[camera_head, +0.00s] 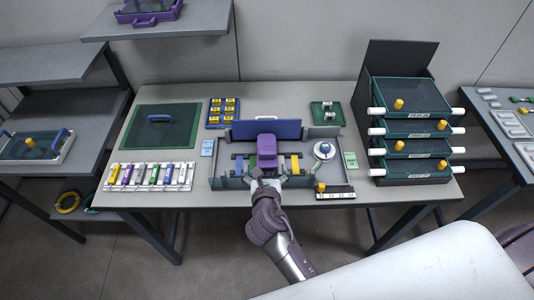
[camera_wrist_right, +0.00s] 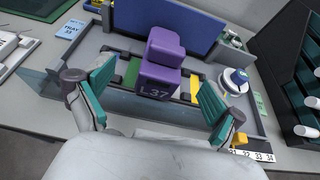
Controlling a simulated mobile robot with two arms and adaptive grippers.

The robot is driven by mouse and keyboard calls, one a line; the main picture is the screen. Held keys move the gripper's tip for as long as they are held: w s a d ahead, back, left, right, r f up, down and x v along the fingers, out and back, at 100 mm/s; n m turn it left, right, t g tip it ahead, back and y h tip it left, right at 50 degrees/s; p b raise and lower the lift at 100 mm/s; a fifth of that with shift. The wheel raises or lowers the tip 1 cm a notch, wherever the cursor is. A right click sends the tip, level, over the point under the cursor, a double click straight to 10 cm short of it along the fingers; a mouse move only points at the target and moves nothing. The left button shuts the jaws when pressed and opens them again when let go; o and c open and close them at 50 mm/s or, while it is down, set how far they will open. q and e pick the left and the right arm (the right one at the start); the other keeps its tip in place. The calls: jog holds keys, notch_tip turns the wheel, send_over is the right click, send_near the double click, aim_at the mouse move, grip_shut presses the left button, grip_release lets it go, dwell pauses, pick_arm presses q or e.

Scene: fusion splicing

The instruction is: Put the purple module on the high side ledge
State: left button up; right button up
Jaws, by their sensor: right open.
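The purple module (camera_head: 267,150), marked "L37" on its near face, stands upright in the grey fixture (camera_head: 222,183) at the middle of the table. It also shows in the right wrist view (camera_wrist_right: 160,62). My right gripper (camera_head: 268,181) is open just in front of the module. In the right wrist view its teal fingers (camera_wrist_right: 156,90) are spread wide to either side, with gaps to the module. A high grey ledge (camera_head: 190,24) is at the upper left, and a lower raised shelf (camera_head: 45,66) is at the far left. My left gripper is not in view.
A purple tray (camera_head: 148,13) occupies part of the high ledge; its right end is bare. The fixture's blue lid (camera_head: 266,130) stands up behind the module. A rack of dark trays (camera_head: 411,128) is at the right. A strip of coloured pieces (camera_head: 148,177) lies at the left.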

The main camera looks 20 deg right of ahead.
aim_at(267, 158)
jog(key=x, duration=0.3)
jog(key=shift+w+f, duration=0.2)
jog(key=shift+w, duration=0.15)
jog(key=shift+d+x, duration=0.2)
jog(key=shift+x, duration=1.2)
jog(key=shift+d+x, duration=0.2)
jog(key=shift+x, duration=1.2)
jog(key=shift+s, duration=0.2)
jog(key=shift+c, duration=0.4)
jog(key=shift+s, duration=0.1)
jog(key=shift+c, duration=1.2)
jog(key=c, duration=1.2)
